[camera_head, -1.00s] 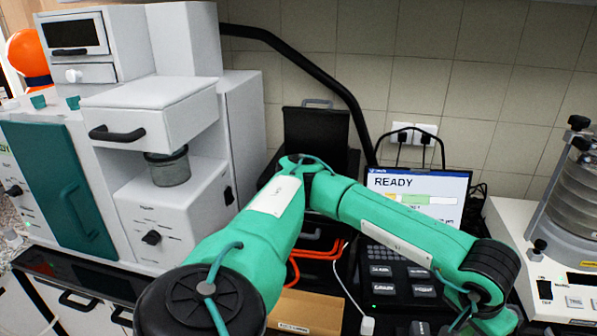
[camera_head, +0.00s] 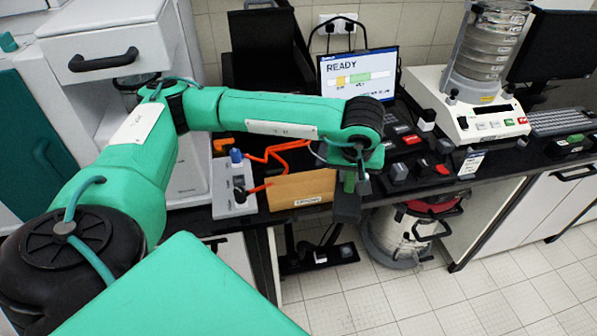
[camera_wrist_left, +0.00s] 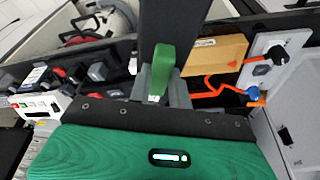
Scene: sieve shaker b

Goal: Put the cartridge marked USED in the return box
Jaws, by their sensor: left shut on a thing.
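My left gripper (camera_head: 350,183) is shut on a green-topped piece and hangs by the bench's front edge. In the left wrist view the green piece (camera_wrist_left: 163,68) sits between the grey fingers, with a long dark grey body (camera_wrist_left: 178,22) behind it. I cannot read any USED mark on it. A brown box (camera_head: 302,187) with a small white label stands on the bench, just left of the gripper in the head view. It also shows in the left wrist view (camera_wrist_left: 217,52). The label is too small to read. My right gripper is not in view.
A grey plate with a blue knob (camera_head: 236,157) and orange tubing (camera_head: 275,152) lie left of and behind the box. A READY screen (camera_head: 358,75) stands behind. Several dark blocks and a sieve shaker (camera_head: 480,115) are to the right. A vacuum cleaner (camera_head: 400,235) stands below the bench.

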